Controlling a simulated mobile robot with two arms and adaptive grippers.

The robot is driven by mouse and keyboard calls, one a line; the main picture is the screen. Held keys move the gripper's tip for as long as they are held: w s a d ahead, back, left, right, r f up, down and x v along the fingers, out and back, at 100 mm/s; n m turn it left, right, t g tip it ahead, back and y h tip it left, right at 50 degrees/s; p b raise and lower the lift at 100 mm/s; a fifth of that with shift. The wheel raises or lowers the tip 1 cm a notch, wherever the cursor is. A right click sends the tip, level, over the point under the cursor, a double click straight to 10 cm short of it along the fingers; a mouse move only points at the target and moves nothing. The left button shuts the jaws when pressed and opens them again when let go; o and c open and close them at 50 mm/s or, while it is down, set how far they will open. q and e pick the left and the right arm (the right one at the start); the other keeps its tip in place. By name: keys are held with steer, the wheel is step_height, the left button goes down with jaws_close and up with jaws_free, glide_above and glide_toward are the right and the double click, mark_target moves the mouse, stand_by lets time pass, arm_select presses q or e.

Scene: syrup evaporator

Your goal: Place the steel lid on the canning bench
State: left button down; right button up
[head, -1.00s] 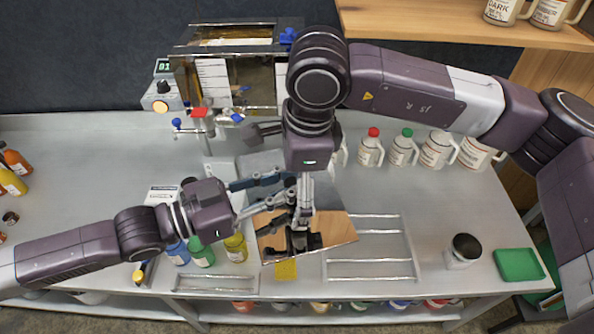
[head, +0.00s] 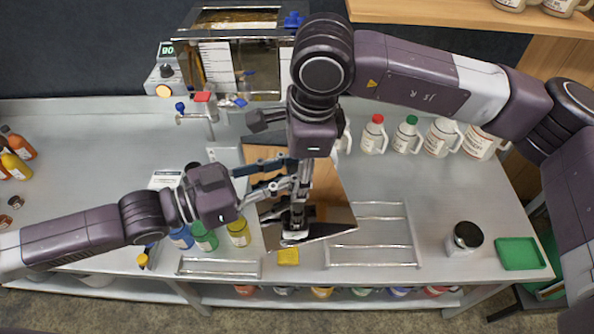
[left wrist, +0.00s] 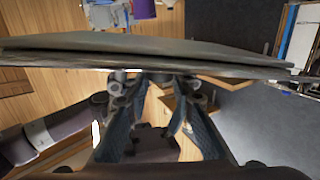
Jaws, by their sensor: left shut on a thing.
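The steel lid (head: 332,186) is a flat, mirror-like plate reflecting warm wood tones. It is tilted above the canning bench (head: 445,195) near the middle of the head view. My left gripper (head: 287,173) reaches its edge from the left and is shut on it. In the left wrist view the lid (left wrist: 150,55) spans the picture nearly edge-on, across the fingertips (left wrist: 155,80). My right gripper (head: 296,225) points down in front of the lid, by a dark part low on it. Its fingers overlap the lid and their opening is unclear.
A wire rack (head: 372,262) lies right of the lid, a yellow sponge (head: 288,257) at the front. Bottles (head: 204,237) stand left, jugs (head: 405,140) behind. A dark-lidded jar (head: 466,238) and green tray (head: 519,253) are right. The evaporator (head: 240,60) stands behind.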

steer(key=shift+s+f, duration=0.15)
steer(key=shift+s, duration=0.1)
steer(key=c, duration=0.6)
steer(key=o, duration=2.4)
steer(key=shift+w, duration=0.1)
steer(key=r, duration=0.4)
steer(key=s+d+r, duration=0.1)
steer(key=r, duration=0.7)
steer(key=shift+s+d, duration=0.2)
steer(key=shift+s, duration=0.05)
